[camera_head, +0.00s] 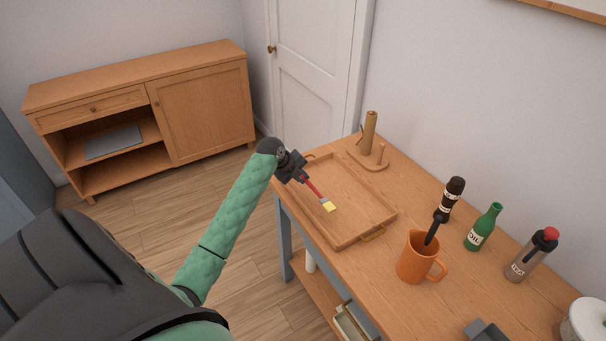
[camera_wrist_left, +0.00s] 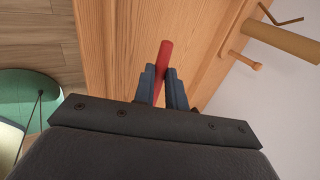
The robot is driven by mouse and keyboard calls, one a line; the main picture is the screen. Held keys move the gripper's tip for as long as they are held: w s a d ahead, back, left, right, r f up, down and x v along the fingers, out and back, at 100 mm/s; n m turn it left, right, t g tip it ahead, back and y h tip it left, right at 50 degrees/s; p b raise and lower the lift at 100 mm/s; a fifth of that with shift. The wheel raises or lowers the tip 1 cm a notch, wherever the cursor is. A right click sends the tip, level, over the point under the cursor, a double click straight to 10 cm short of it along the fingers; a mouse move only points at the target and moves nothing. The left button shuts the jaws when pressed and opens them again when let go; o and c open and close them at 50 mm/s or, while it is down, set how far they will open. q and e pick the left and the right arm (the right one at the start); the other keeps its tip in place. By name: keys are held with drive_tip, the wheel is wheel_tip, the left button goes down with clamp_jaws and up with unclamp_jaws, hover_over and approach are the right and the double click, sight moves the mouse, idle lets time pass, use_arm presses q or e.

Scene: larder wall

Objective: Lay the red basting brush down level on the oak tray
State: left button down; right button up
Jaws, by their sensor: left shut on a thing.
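The red basting brush (camera_head: 315,189) has a red handle and a pale yellow bristle head. My left gripper (camera_head: 298,176) is shut on its handle, over the far left part of the oak tray (camera_head: 347,240). The bristle end points toward the tray's middle. I cannot tell whether the brush touches the tray. In the left wrist view the red handle (camera_wrist_left: 164,56) stands between the two fingers of the left gripper (camera_wrist_left: 164,88). The tray lies flat on the wooden table and is otherwise empty. My right gripper is not in view.
An orange mug (camera_head: 414,260) with a dark utensil stands right of the tray. Beyond it are a dark bottle (camera_head: 450,198), a green bottle (camera_head: 482,228) and a red-capped bottle (camera_head: 531,256). A wooden roll holder (camera_head: 369,135) stands behind the tray.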

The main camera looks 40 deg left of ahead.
sight(304, 180)
use_arm(q)
drive_tip(key=f, duration=0.3)
drive_tip(key=shift+w+d, duration=0.2)
drive_tip(key=shift+w, duration=0.15)
drive_tip(key=shift+s+f, duration=0.1)
drive_tip(key=shift+f, duration=0.15)
drive_tip(key=shift+s+a+f+b, duration=0.15)
drive_tip(key=shift+f+b, duration=0.45)
drive_tip(key=shift+f, duration=0.3)
drive_tip(key=shift+f+b, duration=0.3)
drive_tip(key=shift+f, duration=0.4)
drive_tip(key=c, duration=1.3)
unclamp_jaws()
drive_tip(key=shift+c, duration=0.2)
drive_tip(key=shift+f, duration=0.15)
